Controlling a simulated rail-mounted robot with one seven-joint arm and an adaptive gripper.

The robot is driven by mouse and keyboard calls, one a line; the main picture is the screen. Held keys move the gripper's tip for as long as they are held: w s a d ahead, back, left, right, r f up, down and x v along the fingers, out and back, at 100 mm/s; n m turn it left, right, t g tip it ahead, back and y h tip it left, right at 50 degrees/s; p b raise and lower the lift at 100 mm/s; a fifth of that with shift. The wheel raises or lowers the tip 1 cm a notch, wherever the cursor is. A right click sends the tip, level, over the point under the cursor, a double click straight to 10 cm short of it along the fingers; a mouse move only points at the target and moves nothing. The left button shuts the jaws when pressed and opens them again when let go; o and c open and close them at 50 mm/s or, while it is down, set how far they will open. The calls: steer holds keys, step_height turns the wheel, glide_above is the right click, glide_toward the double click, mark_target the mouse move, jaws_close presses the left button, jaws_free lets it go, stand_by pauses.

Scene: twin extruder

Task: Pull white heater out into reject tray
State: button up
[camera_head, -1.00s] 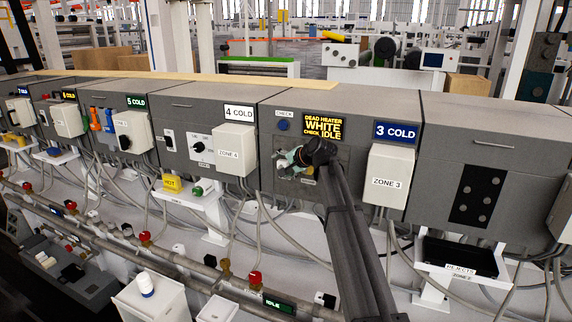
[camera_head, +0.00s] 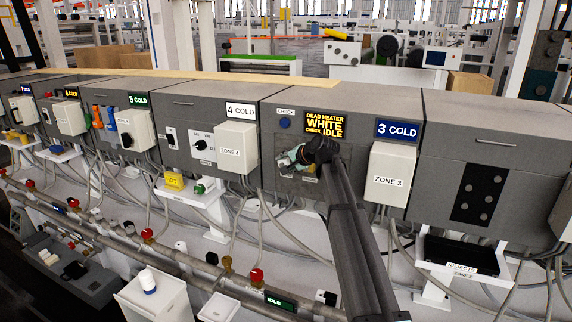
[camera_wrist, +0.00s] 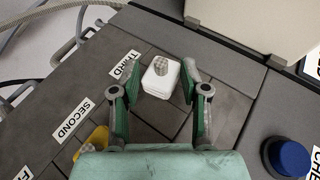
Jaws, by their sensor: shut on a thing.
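The white heater (camera_wrist: 161,78) shows in the wrist view as a small white block with a grey dotted end, at the panel beside the label THIRD. My gripper (camera_wrist: 160,73) has its green fingers on either side of it and is shut on it. I cannot tell how far the heater is out of its socket. In the head view my gripper (camera_head: 288,160) is at the panel under the DEAD HEATER WHITE sign (camera_head: 325,124), and the heater is not clear there. The reject tray (camera_head: 430,266), dark inside and labelled REJECTS, is at the lower right, apart from my gripper.
A yellow piece (camera_wrist: 92,142) sits by the label SECOND (camera_wrist: 73,120). A blue button (camera_wrist: 288,158) stands out at the wrist view's lower right. The ZONE 3 box (camera_head: 390,173) juts out between my gripper and the tray. Grey cables hang below the panels.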

steer(key=shift+s+a, duration=0.2)
steer(key=shift+s+a+f, duration=0.1)
steer(key=shift+s+a, duration=0.05)
steer(key=shift+s, duration=0.15)
jaws_close()
steer(key=s+a+p, duration=0.1)
steer(key=s+a, duration=0.1)
steer(key=s, duration=0.5)
steer(key=shift+s+a+p, duration=0.25)
steer(key=shift+p, duration=0.05)
stand_by(0.8)
steer(key=shift+s, duration=0.3)
stand_by(0.3)
steer(key=s, duration=0.1)
steer(key=s+a+p, duration=0.1)
steer(key=s, duration=0.1)
steer(key=shift+s+a, duration=0.15)
steer(key=shift+s, duration=0.1)
stand_by(0.4)
